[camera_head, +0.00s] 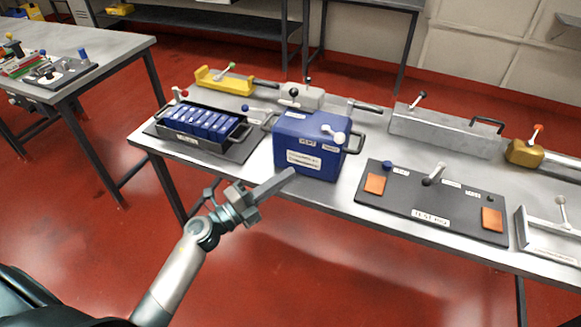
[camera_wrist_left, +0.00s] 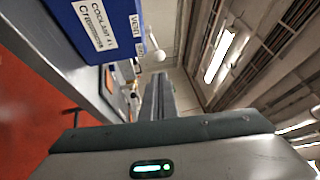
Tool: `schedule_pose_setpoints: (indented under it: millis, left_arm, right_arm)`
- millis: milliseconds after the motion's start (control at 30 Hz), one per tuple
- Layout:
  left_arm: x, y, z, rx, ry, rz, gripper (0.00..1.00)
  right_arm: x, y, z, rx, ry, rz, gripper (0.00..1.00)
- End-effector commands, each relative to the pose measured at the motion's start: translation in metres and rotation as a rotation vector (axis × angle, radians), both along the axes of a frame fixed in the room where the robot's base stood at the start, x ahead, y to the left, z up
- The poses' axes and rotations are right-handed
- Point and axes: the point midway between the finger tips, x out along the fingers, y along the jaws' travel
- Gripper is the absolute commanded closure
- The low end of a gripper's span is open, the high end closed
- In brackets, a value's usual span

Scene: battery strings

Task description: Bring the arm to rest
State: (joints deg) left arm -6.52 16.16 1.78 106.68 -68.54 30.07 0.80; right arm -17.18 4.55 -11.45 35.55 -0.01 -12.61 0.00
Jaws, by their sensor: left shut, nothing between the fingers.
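My left gripper (camera_head: 274,184) is shut and empty. It is in front of the table's near edge, and in the head view its fingertips appear just below and left of the blue box. The wrist view shows its closed fingers (camera_wrist_left: 157,97) pointing away from the camera, with the blue box (camera_wrist_left: 97,25) at upper left. My left arm (camera_head: 180,270) comes in from the lower left over the red floor. My right gripper does not show in either view.
The blue box (camera_head: 309,150) stands on the grey table (camera_head: 340,206). A black tray (camera_head: 238,134) of blue cells is left of it. A dark test board (camera_head: 400,200) with orange pads lies right. A side table (camera_head: 130,48) stands at upper left. Open red floor (camera_head: 300,270) lies in front.

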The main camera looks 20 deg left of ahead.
Motion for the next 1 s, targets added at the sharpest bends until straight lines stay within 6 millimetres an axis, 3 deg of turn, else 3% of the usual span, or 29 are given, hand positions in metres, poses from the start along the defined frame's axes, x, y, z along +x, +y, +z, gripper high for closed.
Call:
schedule_pose_setpoints:
  millis: [267,367,467,567,767,1000]
  left_arm:
    - [0.001,0.001,-0.005,-0.011,0.012,0.005,1.00]
    - [0.003,0.005,-0.021,-0.046,0.051,0.022,1.00]
    - [0.006,0.011,-0.051,-0.109,0.123,0.054,1.00]
    - [0.007,0.021,-0.095,-0.195,0.227,0.106,1.00]
    - [-0.010,0.042,-0.212,-0.383,0.487,0.252,1.00]
    - [-0.069,0.057,-0.352,-0.559,0.796,0.454,1.00]
  right_arm:
    - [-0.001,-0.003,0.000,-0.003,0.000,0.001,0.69]
    - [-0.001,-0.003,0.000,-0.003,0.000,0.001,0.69]
    - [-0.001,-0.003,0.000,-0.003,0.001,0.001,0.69]
    - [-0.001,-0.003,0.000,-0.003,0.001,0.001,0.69]
    - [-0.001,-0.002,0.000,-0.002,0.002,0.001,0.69]
    - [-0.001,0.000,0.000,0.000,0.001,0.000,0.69]
